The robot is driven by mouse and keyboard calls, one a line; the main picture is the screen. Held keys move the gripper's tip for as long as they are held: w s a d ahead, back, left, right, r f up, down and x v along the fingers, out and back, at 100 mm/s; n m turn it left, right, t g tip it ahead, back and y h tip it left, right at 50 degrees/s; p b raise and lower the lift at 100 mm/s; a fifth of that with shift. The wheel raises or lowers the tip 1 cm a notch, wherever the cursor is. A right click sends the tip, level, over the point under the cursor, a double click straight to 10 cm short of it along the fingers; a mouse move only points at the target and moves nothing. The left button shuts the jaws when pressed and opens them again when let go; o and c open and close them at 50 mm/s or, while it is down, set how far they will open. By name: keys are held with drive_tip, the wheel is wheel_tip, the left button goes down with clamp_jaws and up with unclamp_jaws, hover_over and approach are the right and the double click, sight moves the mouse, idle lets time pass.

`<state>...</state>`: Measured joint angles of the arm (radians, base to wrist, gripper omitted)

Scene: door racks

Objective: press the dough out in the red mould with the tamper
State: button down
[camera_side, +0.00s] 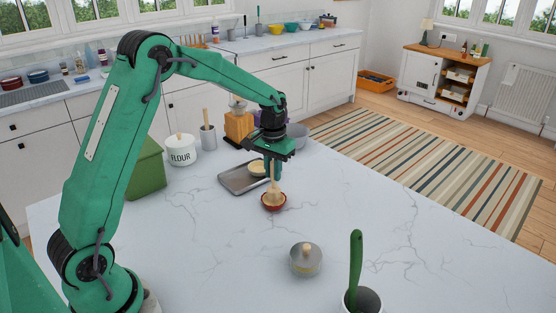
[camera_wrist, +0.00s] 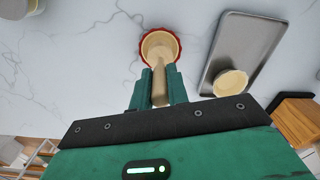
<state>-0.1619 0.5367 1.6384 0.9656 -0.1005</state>
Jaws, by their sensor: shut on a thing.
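The red mould (camera_side: 274,207) stands on the marble counter, its rim showing fluted in the wrist view (camera_wrist: 144,43). Pale dough (camera_wrist: 160,38) shows inside it. My gripper (camera_side: 272,172) is shut on the wooden tamper (camera_side: 273,189), which it holds upright over the mould. In the wrist view the tamper (camera_wrist: 159,82) runs between the two green fingers, and its far end reaches into the mould's outline. I cannot tell how firmly its foot touches the dough, as the tamper hides that part.
A metal tray (camera_side: 234,181) with a pale round case (camera_side: 257,168) lies close behind the mould. A glass jar (camera_side: 305,261) and a cup (camera_side: 372,299) with a green-handled tool stand in front. A flour jar (camera_side: 180,150) and green box (camera_side: 147,170) stand left. The counter's right is clear.

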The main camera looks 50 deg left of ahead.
drive_tip(key=shift+r, duration=0.15)
idle(0.5)
drive_tip(key=shift+r, duration=1.7)
drive_tip(key=s+d+r+m, duration=0.3)
drive_tip(key=s+d+r, duration=0.3)
drive_tip(key=s+d, duration=0.2)
drive_tip(key=shift+s, duration=0.3)
drive_tip(key=shift+w, duration=0.2)
